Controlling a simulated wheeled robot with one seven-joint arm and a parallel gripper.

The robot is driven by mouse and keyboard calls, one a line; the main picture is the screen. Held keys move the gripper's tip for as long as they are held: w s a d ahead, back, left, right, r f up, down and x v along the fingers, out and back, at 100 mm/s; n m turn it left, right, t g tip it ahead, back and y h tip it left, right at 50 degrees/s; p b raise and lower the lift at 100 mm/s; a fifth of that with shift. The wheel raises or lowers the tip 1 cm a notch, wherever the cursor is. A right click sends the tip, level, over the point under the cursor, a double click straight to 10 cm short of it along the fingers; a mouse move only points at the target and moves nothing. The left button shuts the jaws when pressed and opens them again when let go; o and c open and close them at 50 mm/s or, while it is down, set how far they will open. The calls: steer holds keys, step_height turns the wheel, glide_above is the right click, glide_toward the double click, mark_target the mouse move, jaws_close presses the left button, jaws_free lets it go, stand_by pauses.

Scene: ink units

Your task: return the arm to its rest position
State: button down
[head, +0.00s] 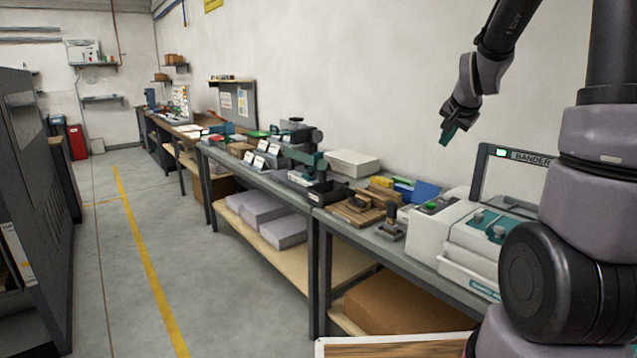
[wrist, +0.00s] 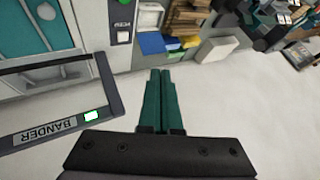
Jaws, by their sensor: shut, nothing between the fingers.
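My gripper (head: 447,136) hangs in the air in front of the wall, above the workbench and left of the frame marked "BANDER". It points down and to the left. In the wrist view my gripper (wrist: 160,75) shows its two green fingers side by side and closed, with nothing between them. My upper arm and shoulder fill the right side of the head view. No other object belongs to the task.
The bander machine (head: 462,243) stands on the workbench (head: 345,222) below my arm. The floor aisle (head: 185,240) is clear.

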steer(key=s+a+r+n+y, duration=0.1)
steer(key=s+a+r, duration=0.3)
steer(key=s, duration=0.9)
steer(key=s+a+r+n+g+y, duration=0.1)
steer(key=s+a+r+n, duration=0.3)
steer(key=s, duration=0.9)
steer(key=shift+s+a+r+n+y, duration=0.2)
steer(key=shift+a+r+n+y, duration=0.15)
steer(key=shift+a+r, duration=0.6)
steer(key=shift+a+f, duration=0.15)
steer(key=shift+f, duration=0.05)
